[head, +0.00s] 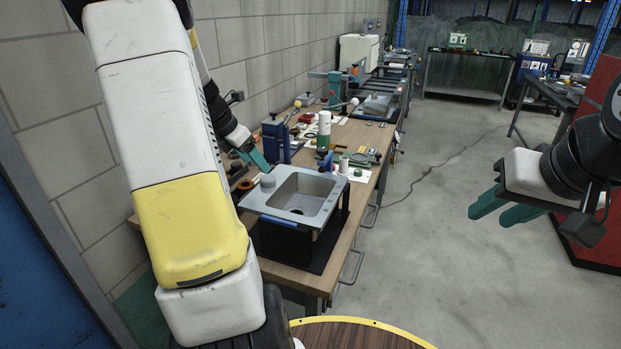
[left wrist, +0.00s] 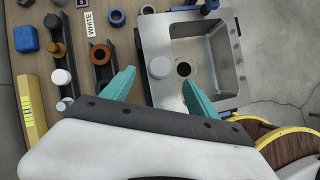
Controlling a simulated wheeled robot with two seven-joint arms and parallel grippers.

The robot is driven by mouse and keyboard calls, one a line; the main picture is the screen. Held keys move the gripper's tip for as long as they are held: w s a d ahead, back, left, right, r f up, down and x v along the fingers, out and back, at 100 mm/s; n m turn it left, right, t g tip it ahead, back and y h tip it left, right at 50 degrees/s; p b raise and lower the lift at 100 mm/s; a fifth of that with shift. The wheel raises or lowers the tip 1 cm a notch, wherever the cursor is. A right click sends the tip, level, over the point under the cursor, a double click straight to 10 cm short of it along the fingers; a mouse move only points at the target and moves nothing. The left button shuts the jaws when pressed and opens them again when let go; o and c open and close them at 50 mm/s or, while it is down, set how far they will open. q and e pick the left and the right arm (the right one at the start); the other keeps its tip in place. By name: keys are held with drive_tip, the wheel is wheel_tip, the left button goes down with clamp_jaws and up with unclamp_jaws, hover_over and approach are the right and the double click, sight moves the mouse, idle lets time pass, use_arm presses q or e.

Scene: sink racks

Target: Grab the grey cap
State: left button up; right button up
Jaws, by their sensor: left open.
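A grey round cap (head: 268,181) stands on the left rim of the metal sink (head: 325,185). In the left wrist view the cap (left wrist: 159,68) shows from above, left of the drain hole. My left gripper (head: 262,166) is open and empty, just behind and above the cap in the head view. In the left wrist view its teal fingers (left wrist: 159,77) are spread, with the cap between and slightly beyond their tips. The gap in height cannot be told. My right gripper (head: 488,217) is open and empty over the floor at the right.
The sink sits on a black stand on the wooden workbench (head: 364,220). A blue fixture (head: 277,142) and a white and green bottle (head: 324,128) stand behind it. In the left wrist view, racks with an orange-brown ring (left wrist: 100,54) and a pale cap (left wrist: 61,77) lie left.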

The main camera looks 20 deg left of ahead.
sight(267, 178)
use_arm(q)
drive_tip(key=x, duration=0.7)
drive_tip(key=shift+f, duration=0.3)
drive_tip(key=c, duration=1.4)
